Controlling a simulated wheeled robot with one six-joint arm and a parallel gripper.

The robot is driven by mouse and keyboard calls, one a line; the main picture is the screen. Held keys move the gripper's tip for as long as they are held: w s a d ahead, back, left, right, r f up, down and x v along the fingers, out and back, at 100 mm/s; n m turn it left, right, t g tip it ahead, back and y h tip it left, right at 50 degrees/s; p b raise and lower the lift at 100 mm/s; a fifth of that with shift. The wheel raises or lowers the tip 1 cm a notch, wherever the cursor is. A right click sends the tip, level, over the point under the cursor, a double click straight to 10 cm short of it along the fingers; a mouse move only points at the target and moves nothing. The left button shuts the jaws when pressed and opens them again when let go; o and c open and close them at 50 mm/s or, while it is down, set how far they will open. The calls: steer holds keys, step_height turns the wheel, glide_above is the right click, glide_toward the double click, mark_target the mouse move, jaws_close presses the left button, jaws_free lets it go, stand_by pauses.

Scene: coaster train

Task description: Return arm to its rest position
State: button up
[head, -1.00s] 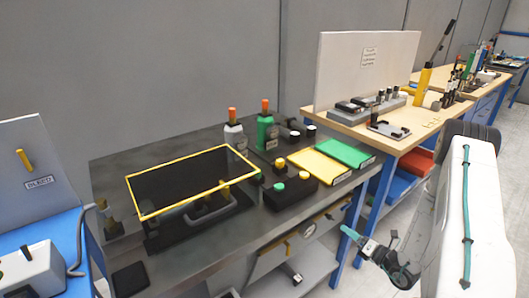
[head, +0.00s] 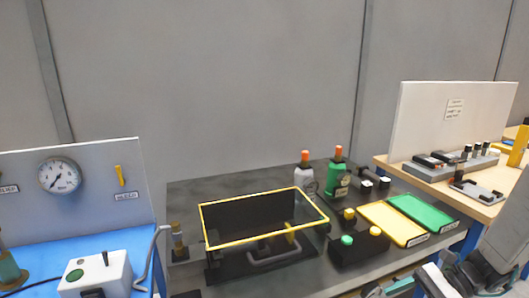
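My arm comes in at the lower right of the head view, a grey link with dark and teal parts. My gripper (head: 437,284) is at the bottom edge on the right, in front of the dark bench (head: 350,276). It is partly cut off by the frame, so its fingertips do not show clearly and I cannot tell whether it is open or shut. No held object can be made out.
The dark bench carries a yellow-edged clear guard (head: 262,192), a black button box (head: 358,248), yellow (head: 394,222) and green (head: 422,213) trays, and two orange-capped bottles. A blue bench with a gauge panel (head: 92,185) stands left, a wooden bench right.

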steer(key=s+a+r+n+t+h, duration=0.1)
steer(key=s+a+r+n+h, duration=0.1)
steer(key=s+r+n+h, duration=0.4)
steer(key=s+a+r+n+t+h, duration=0.1)
steer(key=s+a+r+n+h, duration=0.2)
steer(key=s+r+n+h, duration=0.4)
step_height(320, 180, up, 7)
steer(key=s+n, duration=0.1)
steer(key=n, duration=0.2)
steer(key=shift+r+n, duration=0.2)
steer(key=shift+n, duration=0.1)
steer(key=shift+s, duration=0.1)
stand_by(1.7)
